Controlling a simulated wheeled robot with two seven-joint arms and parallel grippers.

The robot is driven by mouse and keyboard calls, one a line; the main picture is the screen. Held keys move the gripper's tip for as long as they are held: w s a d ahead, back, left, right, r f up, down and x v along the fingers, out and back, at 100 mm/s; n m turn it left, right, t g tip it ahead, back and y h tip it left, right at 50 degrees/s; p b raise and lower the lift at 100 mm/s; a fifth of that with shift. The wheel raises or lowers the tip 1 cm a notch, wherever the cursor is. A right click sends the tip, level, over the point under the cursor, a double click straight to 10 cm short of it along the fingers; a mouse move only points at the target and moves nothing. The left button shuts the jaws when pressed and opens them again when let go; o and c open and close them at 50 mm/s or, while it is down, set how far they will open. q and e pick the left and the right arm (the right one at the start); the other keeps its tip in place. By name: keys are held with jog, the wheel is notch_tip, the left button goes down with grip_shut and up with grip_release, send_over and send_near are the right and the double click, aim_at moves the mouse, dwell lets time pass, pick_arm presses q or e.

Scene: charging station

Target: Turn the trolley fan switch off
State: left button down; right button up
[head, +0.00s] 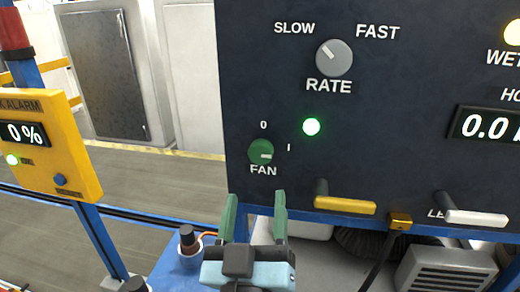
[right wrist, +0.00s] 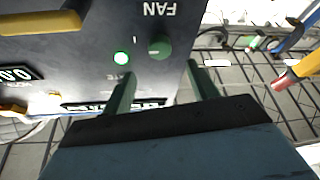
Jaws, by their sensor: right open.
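The fan switch (head: 261,152) is a round green knob on the dark panel, above the label FAN, with marks 0 and I around it. Its pale pointer line points right, towards the I. A green lamp (head: 311,127) glows up and right of it. My right gripper (head: 257,200) is open and empty, its green fingers below the knob and apart from it. In the right wrist view the fan switch (right wrist: 160,47) appears upside down, beyond and between the open fingers (right wrist: 158,80). My left gripper is not in view.
The dark panel (head: 400,130) also carries a grey RATE knob (head: 334,57), a yellow lever (head: 345,205) and a white lever (head: 475,217) at its lower edge. A yellow alarm box (head: 50,150) stands at the left. Open floor lies between.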

aim_at(260, 158)
jog(key=p+x, duration=0.1)
jog(key=x, duration=0.3)
jog(key=shift+d+r, duration=0.1)
jog(key=shift+r, duration=0.1)
jog(key=p+x, duration=0.1)
jog(key=x, duration=0.3)
jog(key=shift+w+f+p, duration=0.1)
jog(key=shift+w+p, duration=0.25)
jog(key=shift+w, duration=0.3)
jog(key=shift+c, duration=0.7)
jog(key=c, duration=0.9)
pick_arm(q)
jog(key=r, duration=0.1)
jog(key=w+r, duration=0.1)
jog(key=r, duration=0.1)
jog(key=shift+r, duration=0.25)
pick_arm(e)
jog(key=shift+o, duration=0.2)
